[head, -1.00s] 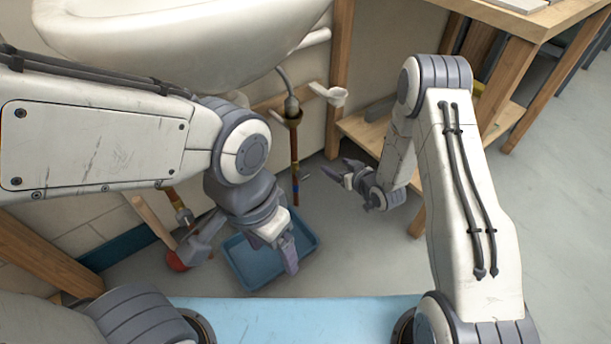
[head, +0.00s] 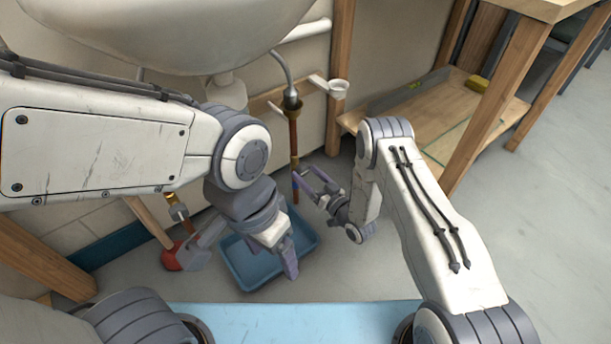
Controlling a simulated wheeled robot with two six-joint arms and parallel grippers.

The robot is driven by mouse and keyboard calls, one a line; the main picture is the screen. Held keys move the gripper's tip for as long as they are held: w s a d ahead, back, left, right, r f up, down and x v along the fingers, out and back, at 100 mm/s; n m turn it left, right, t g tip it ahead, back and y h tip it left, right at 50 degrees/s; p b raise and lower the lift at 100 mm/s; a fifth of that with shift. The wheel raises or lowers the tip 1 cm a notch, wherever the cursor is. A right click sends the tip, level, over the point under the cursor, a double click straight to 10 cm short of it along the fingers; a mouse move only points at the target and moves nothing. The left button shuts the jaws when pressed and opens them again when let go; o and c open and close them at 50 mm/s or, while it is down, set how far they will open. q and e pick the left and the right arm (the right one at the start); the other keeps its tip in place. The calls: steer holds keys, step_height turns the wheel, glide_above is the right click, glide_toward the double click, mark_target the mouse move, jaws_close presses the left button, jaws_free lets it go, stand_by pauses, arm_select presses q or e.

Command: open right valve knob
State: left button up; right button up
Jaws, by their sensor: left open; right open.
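The right valve knob is too small and too covered by my gripper to make out. My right gripper (head: 304,174) is open, its fingers pointing left at the lower part of this pipe. I cannot tell whether they touch it. The left pipe with its brass valve (head: 177,209) is partly behind my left arm. My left gripper (head: 240,267) is open and empty above the blue tray.
A blue tray (head: 246,279) lies on the floor below the pipes. A plunger with a red cup (head: 170,257) leans at the left. The white sink (head: 190,30) hangs above. A wooden bench (head: 425,110) stands at the right. The floor at right is clear.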

steer(key=shift+b+x, duration=0.4)
steer(key=shift+x, duration=0.8)
